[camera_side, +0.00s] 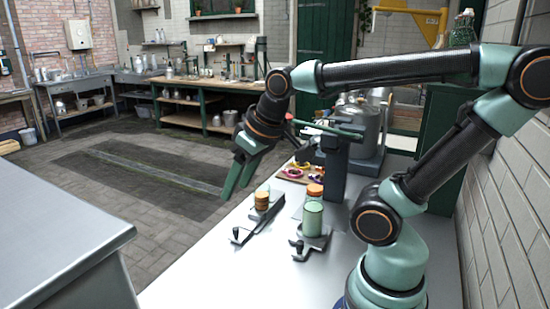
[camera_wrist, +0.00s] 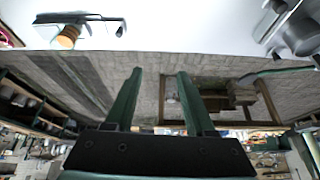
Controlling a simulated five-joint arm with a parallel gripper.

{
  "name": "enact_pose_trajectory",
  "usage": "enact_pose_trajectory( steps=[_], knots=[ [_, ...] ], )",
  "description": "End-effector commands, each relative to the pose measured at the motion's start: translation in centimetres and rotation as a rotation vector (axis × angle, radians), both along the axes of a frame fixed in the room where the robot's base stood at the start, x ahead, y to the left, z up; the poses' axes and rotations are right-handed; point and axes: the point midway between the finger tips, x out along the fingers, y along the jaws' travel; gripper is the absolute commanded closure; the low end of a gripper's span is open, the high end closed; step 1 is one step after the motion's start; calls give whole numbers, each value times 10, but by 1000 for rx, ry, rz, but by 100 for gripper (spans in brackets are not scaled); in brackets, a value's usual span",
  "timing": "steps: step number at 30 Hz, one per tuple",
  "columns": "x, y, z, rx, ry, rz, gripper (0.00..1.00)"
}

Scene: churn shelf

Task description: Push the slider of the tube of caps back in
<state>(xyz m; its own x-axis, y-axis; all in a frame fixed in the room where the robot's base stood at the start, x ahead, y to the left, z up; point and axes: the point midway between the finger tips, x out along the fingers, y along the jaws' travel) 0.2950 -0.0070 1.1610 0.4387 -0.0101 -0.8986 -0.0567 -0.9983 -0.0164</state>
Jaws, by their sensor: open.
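My gripper (camera_side: 237,178) is open and empty, in the air left of the white table's edge. Its two green fingers stand apart in the wrist view (camera_wrist: 158,72). On the table in the side view, a short stack of orange-brown round pieces (camera_side: 262,201) stands on a grey slider base (camera_side: 257,222) with a dark knob at its near end. To its right, a green tube (camera_side: 312,219) stands on a similar base (camera_side: 313,241) with a dark knob. I cannot tell which one is the tube of caps. An orange-brown piece on a base (camera_wrist: 66,36) shows at the wrist view's upper left.
An orange-topped piece (camera_side: 315,190) stands behind the green tube. A tray of colourful items (camera_side: 296,173), a dark post (camera_side: 335,165) and a metal churn (camera_side: 358,125) stand farther back. A grey bench (camera_side: 60,240) is at the left, with open floor between.

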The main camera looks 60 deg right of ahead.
Motion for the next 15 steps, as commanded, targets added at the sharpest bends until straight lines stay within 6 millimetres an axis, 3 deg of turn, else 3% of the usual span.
enact_pose_trajectory(
  steps=[8, 15],
  knots=[
    [43, -36, -14, 66, 161, -242, 45],
    [79, -75, -45, 123, 294, -468, 45]
  ],
)
